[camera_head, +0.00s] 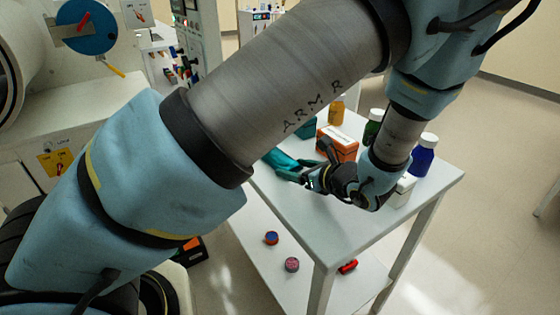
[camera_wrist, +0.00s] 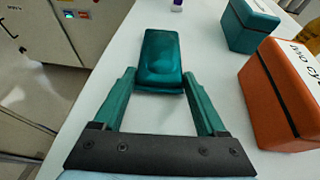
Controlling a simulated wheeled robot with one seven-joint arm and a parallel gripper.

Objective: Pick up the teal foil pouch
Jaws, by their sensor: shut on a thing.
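The teal foil pouch (camera_wrist: 161,58) is a glossy, rounded rectangle in the wrist view, over the white table. My gripper (camera_wrist: 159,74) has its two teal fingers along the pouch's near end, one on each side, and is shut on it. In the head view the pouch (camera_head: 283,161) shows at the table's left edge, just beyond my gripper (camera_head: 302,174); part of it is hidden by my arm. I cannot tell whether it rests on the tabletop or is slightly above it.
An orange box (camera_wrist: 284,95) stands close to the right of my gripper, with a teal box (camera_wrist: 249,26) behind it. A green bottle (camera_head: 373,128), a blue bottle (camera_head: 423,156) and a white box (camera_head: 402,191) stand near my wrist. The table's front (camera_head: 345,235) is clear.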

